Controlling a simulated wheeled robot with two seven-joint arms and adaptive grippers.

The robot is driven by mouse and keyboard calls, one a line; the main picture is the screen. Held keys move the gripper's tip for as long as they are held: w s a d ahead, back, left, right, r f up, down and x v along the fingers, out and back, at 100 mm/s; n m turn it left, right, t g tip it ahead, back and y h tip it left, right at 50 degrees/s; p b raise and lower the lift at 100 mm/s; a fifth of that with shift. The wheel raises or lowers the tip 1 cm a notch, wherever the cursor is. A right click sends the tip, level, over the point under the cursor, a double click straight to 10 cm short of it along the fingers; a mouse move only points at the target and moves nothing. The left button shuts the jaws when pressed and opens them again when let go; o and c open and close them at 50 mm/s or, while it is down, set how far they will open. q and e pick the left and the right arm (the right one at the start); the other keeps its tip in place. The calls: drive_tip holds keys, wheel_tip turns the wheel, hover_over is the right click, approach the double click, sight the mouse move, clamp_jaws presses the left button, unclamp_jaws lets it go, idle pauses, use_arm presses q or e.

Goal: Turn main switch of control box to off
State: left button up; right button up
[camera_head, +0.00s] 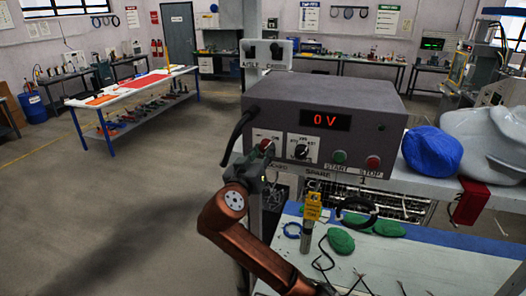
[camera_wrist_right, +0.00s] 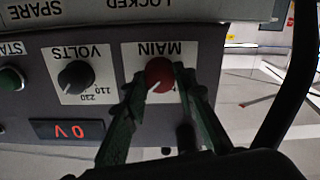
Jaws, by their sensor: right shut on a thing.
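The grey control box (camera_head: 330,105) stands on a shelf and its display reads 0 V. Its red main switch knob (camera_head: 266,145) is at the left of the front panel. In the right wrist view, which is upside down, the red knob (camera_wrist_right: 160,72) sits on a white plate labelled MAIN, with a white pointer line running toward the lower left of the picture. My right gripper (camera_head: 262,160) is at the knob, and its green fingers (camera_wrist_right: 158,86) are shut on it, one on each side. The fingers partly hide the plate's markings. My left gripper is not in view.
A black volts knob (camera_head: 301,151), a green start button (camera_head: 339,156) and a red stop button (camera_head: 373,162) are right of the switch. A blue cap (camera_head: 432,151) lies to the right.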

drive_tip(key=n+p, duration=0.2)
drive_tip(key=n, duration=0.2)
drive_tip(key=shift+n, duration=0.3)
drive_tip(key=n+p, duration=0.2)
drive_tip(key=n, duration=0.2)
drive_tip(key=shift+r+p, duration=0.1)
drive_tip(key=shift+p, duration=0.2)
drive_tip(key=n+p, duration=0.3)
drive_tip(key=n, duration=0.2)
drive_tip(key=shift+n+p, duration=1.6)
drive_tip(key=shift+n, duration=0.3)
drive_tip(key=o, duration=1.1)
drive_tip(key=shift+o, duration=0.3)
